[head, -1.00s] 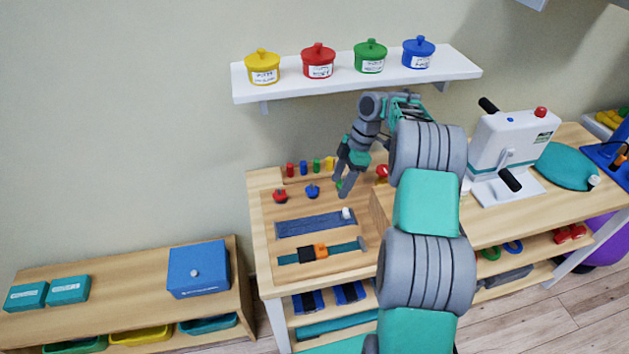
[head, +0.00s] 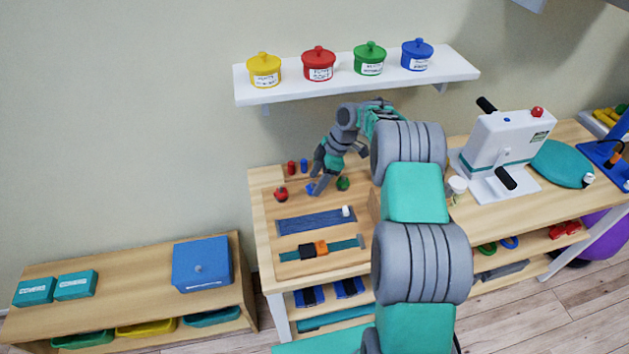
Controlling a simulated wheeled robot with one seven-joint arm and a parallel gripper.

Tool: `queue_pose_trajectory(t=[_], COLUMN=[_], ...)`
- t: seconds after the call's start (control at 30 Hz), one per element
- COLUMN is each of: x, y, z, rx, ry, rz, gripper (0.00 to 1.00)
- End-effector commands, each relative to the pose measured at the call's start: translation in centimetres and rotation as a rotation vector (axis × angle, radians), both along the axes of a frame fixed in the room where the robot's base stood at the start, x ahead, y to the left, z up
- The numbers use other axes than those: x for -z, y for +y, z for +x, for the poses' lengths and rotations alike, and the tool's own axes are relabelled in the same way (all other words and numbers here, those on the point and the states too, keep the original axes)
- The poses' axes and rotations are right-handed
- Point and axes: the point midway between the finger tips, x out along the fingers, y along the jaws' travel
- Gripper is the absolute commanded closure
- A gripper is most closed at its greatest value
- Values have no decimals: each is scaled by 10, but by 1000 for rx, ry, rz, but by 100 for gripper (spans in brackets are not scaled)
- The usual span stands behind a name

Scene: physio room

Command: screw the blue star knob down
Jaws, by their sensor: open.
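The blue star knob (head: 309,188) sits on the wooden board on the workbench, between a red knob (head: 281,194) and a green knob (head: 343,184). My gripper (head: 316,186) is over the blue knob, pointing down, and hides part of it. Its fingers are open, at or just above the knob; I cannot tell whether they touch it. How far down the blue knob is screwed is too small to see.
The board (head: 268,230) also holds a dark blue strip (head: 310,222) and a teal strap (head: 340,246). Small red and blue pegs (head: 304,166) stand behind the knobs. A white shelf (head: 340,83) with lidded pots hangs above my arm. A white machine (head: 497,138) stands at right.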

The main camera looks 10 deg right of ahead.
Motion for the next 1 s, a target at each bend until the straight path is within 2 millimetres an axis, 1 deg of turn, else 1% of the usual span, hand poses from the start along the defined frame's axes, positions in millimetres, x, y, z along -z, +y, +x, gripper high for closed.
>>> queue_pose_trajectory(t=[0.1, 0.2, 0.43, 0.47, 1.0], x=[13, 20, 22, 22, 22], y=[7, 9, 9, 9, 9], z=[2, 2, 2, 2, 2], rx=[-1, -2, -1, -1, -1], ry=[-1, -4, -5, -5, -4], rz=[1, -1, -2, -2, 0], gripper=[41, 41, 41, 42, 87])
